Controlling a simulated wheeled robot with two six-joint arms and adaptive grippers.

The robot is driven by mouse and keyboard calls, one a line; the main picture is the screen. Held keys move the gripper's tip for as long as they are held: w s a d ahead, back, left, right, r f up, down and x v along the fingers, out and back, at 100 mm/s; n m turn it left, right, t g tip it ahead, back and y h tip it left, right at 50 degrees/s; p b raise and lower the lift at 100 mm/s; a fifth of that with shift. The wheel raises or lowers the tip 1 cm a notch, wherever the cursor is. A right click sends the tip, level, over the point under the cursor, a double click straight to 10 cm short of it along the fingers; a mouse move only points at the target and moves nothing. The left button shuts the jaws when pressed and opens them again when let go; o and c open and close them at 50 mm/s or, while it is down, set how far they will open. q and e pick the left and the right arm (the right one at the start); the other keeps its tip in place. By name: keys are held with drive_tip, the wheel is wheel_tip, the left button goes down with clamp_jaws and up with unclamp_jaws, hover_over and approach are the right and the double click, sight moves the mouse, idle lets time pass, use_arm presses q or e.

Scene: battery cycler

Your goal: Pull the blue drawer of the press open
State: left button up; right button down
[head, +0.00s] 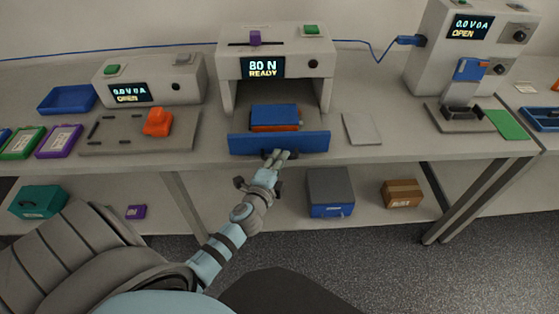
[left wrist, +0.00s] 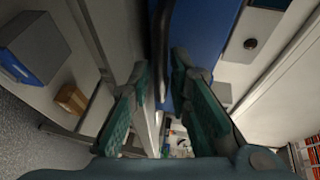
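The press (head: 277,42) stands in the middle of the bench, its display reading 80 N READY. Its blue drawer front (head: 305,143) stands near the bench's front edge, forward of the press's legs. A blue block with an orange lower part (head: 275,117) shows behind the drawer front. My left gripper (head: 277,156) is at the middle of the drawer front. In the left wrist view, the gripper's fingers (left wrist: 160,72) are apart, with the drawer's dark handle (left wrist: 162,45) between or just beyond their tips. Contact cannot be told. My right gripper is not in view.
A grey plate with an orange part (head: 157,122) lies left of the press. A pale flat plate (head: 362,129) lies on its right. A tester (head: 462,45) stands farther right. Below, the shelf holds a grey box (head: 330,190) and a brown box (head: 402,193).

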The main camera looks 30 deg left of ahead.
use_arm(q)
drive_tip(key=v, duration=1.2)
